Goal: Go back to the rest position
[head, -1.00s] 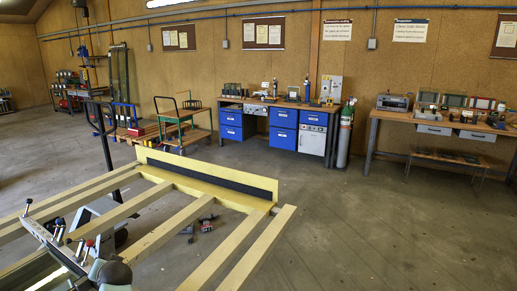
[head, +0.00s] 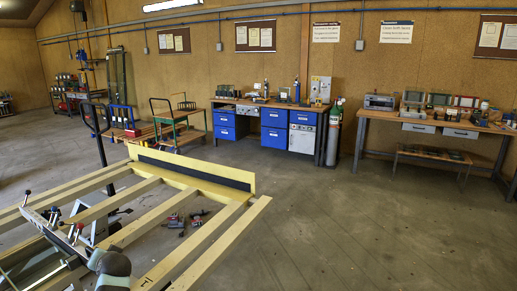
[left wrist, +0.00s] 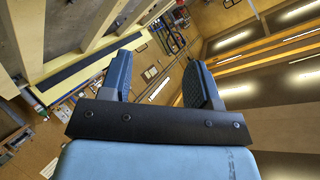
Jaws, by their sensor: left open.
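My left gripper (left wrist: 160,72) shows in the left wrist view with its two blue-grey fingers apart and nothing between them. It is tilted upward, toward the walls and ceiling. The tilting glassframe (head: 192,172), with pale yellow beams and a dark strip along its far edge, fills the lower left of the head view. Part of a yellow frame also shows at the upper left of the left wrist view (left wrist: 62,38), beyond and apart from the fingers. I cannot make out my left gripper in the head view. My right gripper is not in view.
A workbench with blue drawers (head: 275,117) stands by the back wall, with gas cylinders (head: 333,135) beside it. Another bench (head: 432,124) stands at the right. Green trolleys (head: 180,125) stand behind the frame. Red and dark tools (head: 176,220) show between the beams. The floor (head: 370,235) at the right is clear.

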